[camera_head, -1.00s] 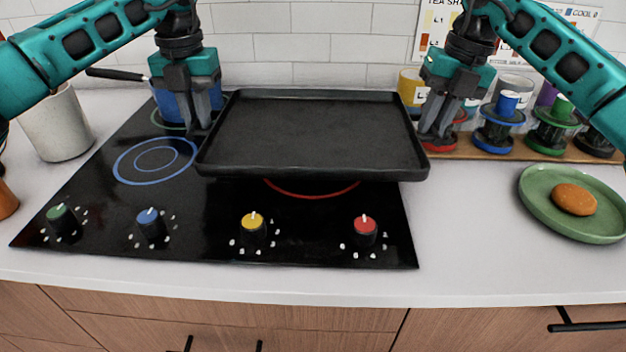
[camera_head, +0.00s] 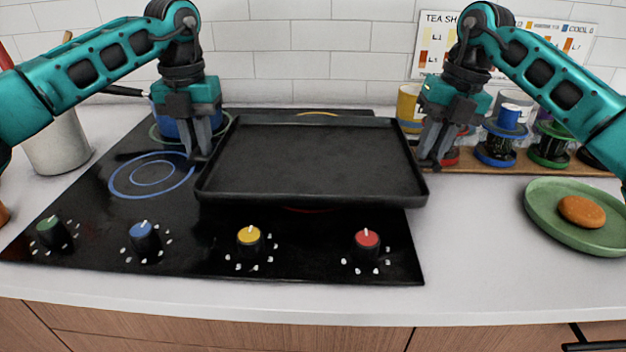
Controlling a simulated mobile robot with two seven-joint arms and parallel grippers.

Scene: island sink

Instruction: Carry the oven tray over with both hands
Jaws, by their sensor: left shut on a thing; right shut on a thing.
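The black oven tray (camera_head: 312,165) is level and appears held above the right part of the black cooktop (camera_head: 110,232). My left gripper (camera_head: 202,152) is shut on the tray's left rim. My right gripper (camera_head: 427,160) is shut on its right rim. The tray hides much of the burner rings beneath it; a sliver of red ring shows under its front edge.
A blue pot (camera_head: 172,122) stands at the back left of the cooktop, close to my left gripper. Several colored canisters (camera_head: 496,148) stand on a wooden board behind right. A green plate (camera_head: 552,222) with a bun (camera_head: 581,210) lies right. Counter between tray and plate is clear.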

